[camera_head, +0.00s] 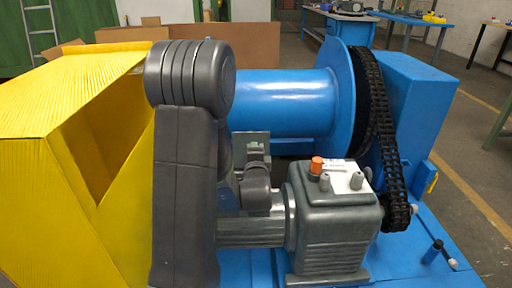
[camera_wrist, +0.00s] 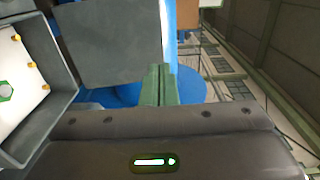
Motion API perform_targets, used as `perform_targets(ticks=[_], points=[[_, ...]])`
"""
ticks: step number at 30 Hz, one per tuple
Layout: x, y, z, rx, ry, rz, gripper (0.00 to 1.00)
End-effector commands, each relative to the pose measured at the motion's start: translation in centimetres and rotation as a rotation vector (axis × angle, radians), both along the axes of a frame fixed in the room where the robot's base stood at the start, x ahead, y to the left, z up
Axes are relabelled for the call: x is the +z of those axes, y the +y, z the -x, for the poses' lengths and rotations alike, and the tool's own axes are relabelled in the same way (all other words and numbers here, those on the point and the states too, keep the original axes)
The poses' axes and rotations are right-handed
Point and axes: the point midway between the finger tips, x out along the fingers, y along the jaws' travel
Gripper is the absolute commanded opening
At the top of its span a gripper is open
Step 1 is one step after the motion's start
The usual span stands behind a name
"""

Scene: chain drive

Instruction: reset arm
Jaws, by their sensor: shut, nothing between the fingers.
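My dark grey arm (camera_head: 188,170) stands upright in the middle-left of the head view, in front of the blue drum and the yellow housing. In the wrist view, the dark body of my gripper spans the bottom, with a small lit indicator on it. The green fingers of my gripper (camera_wrist: 159,70) stand close together at the centre and hold nothing. My gripper cannot be made out clearly in the head view.
A blue drum (camera_head: 280,102) lies behind my arm. A black chain (camera_head: 378,120) runs down at its right to a small sprocket. A grey gearbox (camera_head: 332,225) with an orange cap is right of my arm. A yellow ridged housing (camera_head: 70,110) fills the left. Workbenches stand behind.

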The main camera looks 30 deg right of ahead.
Motion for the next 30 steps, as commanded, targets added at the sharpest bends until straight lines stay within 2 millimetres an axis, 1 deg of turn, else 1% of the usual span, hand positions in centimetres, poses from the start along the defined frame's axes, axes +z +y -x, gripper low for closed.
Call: perform_targets(ticks=[1, 6, 9, 12, 16, 24, 27, 30], points=[[0.3, 0.4, 0.9, -0.002, 0.000, 0.000, 0.00], [0.7, 1.8, 3.5, -0.003, 0.000, -0.001, 0.00], [0.9, 2.5, 4.8, -0.003, 0.000, -0.001, 0.00], [1.0, 3.0, 5.7, -0.002, -0.001, 0.001, 0.00], [1.0, 3.3, 6.2, -0.001, 0.000, 0.000, 0.00], [1.0, 3.3, 6.2, -0.001, -0.001, 0.001, 0.00], [1.0, 3.3, 6.1, -0.001, -0.001, 0.001, 0.00], [0.9, 2.9, 5.4, 0.000, -0.002, 0.001, 0.00]])
